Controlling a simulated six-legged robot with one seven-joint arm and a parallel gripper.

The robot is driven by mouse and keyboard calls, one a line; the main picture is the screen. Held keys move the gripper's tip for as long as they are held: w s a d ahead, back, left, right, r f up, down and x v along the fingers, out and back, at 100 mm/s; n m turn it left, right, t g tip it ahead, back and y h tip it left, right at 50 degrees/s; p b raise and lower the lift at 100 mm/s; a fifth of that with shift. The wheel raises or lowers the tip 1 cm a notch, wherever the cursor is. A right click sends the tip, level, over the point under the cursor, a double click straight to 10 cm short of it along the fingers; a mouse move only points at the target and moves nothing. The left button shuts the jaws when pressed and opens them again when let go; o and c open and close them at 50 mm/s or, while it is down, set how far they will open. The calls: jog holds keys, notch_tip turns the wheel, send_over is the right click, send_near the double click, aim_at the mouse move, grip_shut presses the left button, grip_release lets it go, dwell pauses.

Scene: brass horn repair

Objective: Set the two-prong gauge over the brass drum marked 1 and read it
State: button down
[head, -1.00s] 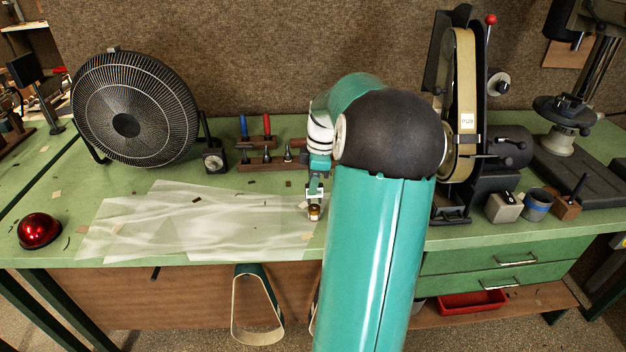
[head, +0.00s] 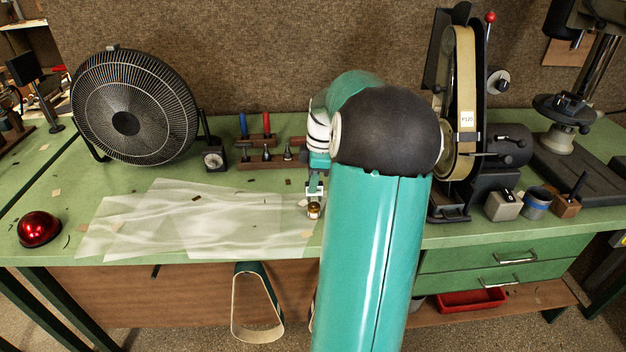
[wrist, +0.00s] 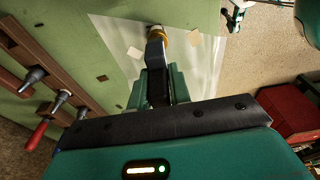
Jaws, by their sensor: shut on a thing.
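My gripper (head: 314,199) points down at the right end of the clear sheet, near the front of the bench. It is shut, with a small brass drum (head: 314,210) at its fingertips. The drum also shows past my dark finger in the wrist view (wrist: 158,30), where the finger partly hides it. No number on it can be read, and I cannot tell whether it touches the bench. A small black dial instrument (head: 214,159) with a pale face stands upright right of the fan. Its prongs, if any, are not visible.
The clear sheet (head: 190,222) covers the bench's front middle. A black fan (head: 126,122) stands at left, a red dome (head: 39,229) at the front left. A wooden tool rack (head: 262,163) stands behind.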

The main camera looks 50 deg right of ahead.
jog(key=shift+f, duration=1.1)
dwell(1.2)
jog(key=shift+r, duration=2.5)
